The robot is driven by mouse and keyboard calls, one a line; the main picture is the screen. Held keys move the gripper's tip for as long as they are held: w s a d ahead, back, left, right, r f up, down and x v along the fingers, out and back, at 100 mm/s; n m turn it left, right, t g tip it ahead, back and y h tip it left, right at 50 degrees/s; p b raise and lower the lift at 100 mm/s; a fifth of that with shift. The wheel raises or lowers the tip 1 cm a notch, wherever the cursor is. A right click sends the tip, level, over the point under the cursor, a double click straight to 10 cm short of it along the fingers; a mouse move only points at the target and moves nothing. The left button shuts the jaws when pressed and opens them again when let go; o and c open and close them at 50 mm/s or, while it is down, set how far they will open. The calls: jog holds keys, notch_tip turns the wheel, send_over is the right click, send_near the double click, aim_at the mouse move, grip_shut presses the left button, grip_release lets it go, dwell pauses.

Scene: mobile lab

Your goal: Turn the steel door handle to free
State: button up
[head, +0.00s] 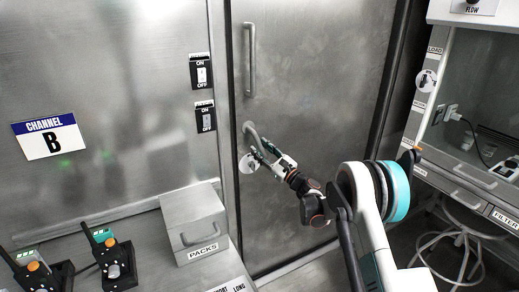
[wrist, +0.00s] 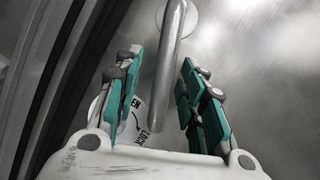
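The steel door (head: 310,110) is closed in its frame in the head view. Its steel handle (head: 254,132) is a curved bar on the left side of the door, slanting down to the right. In the wrist view the handle (wrist: 170,75) runs from a round mount at the top down between my fingers. My gripper (head: 265,157) is at the handle's lower end; in the wrist view my gripper (wrist: 161,62) is open, with a finger on each side of the bar and a visible gap on the left. The handle's free end is low between the fingers.
A round label (wrist: 132,115) lies behind the left finger, its lettering partly hidden. A fixed vertical pull bar (head: 249,60) is above the handle. Two switches (head: 201,72) are on the wall left of the door. A PACKS box (head: 195,220) stands below left.

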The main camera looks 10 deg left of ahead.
jog(key=v, duration=1)
jog(key=shift+s+d, duration=0.25)
jog(key=shift+f, duration=0.15)
jog(key=s+d+r+n+g+h, duration=0.3)
jog(key=s+r+n+g+h, duration=0.3)
jog(key=s+r+n, duration=0.75)
jog(key=s+d+f+n+h, duration=0.1)
jog(key=s+d+n+h, duration=0.1)
jog(key=s+d, duration=0.4)
jog(key=s+d+f+n+h, duration=0.1)
jog(key=s+d+n+h, duration=0.2)
jog(key=s, duration=1.3)
jog(key=s+d+f+n+h, duration=0.1)
jog(key=s+d+n+h, duration=0.2)
jog(key=s+d+h, duration=0.3)
jog(key=s+d, duration=0.3)
jog(key=s, duration=0.2)
jog(key=shift+s+d, duration=0.4)
